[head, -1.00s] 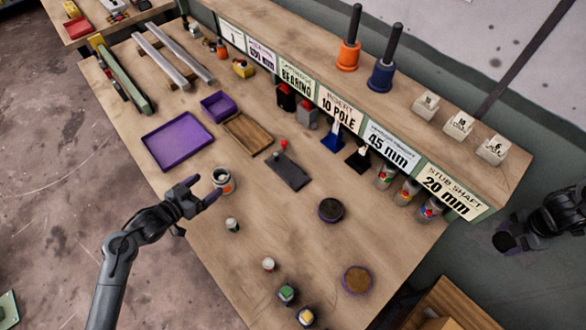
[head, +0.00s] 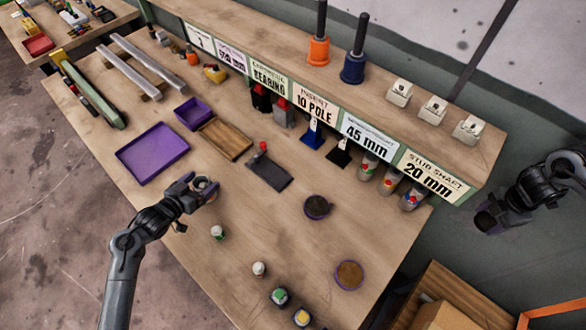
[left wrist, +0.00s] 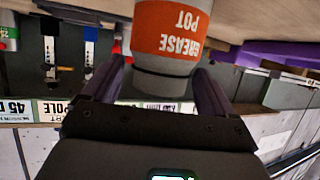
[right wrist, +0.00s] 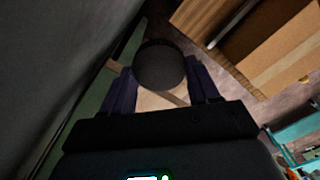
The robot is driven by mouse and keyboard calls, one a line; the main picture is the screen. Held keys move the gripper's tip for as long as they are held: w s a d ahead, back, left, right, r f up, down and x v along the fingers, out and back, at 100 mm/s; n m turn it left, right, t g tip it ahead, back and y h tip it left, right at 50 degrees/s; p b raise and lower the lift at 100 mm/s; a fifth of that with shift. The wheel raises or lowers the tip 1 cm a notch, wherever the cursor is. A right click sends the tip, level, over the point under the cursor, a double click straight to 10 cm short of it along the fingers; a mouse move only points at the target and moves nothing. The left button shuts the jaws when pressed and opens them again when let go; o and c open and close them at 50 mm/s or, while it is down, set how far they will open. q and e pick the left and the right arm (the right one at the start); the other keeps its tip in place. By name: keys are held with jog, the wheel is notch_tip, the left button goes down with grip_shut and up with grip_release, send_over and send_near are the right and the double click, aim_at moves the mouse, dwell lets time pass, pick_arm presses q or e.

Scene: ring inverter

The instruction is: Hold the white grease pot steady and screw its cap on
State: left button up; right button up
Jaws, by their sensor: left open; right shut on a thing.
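The white grease pot (left wrist: 168,40), with an orange label reading "GREASE POT", stands between the open fingers of my left gripper (left wrist: 158,85). In the head view the pot (head: 206,186) is mostly hidden behind my left gripper (head: 203,190) on the bench. Whether the fingers touch it, I cannot tell. My right gripper (right wrist: 160,88) is shut on a dark round cap (right wrist: 160,66), seen face-on in the right wrist view. In the head view my right gripper (head: 487,217) is off the bench's right side, over the floor; the cap is hard to make out there.
Small bottles (head: 218,232) stand on the bench near the pot, with more at the front. A wooden crate (head: 440,300) stands below at right.

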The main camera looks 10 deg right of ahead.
pick_arm(q)
jog(key=shift+x, duration=1.35)
jog(key=shift+r, duration=0.1)
jog(key=c, duration=1.1)
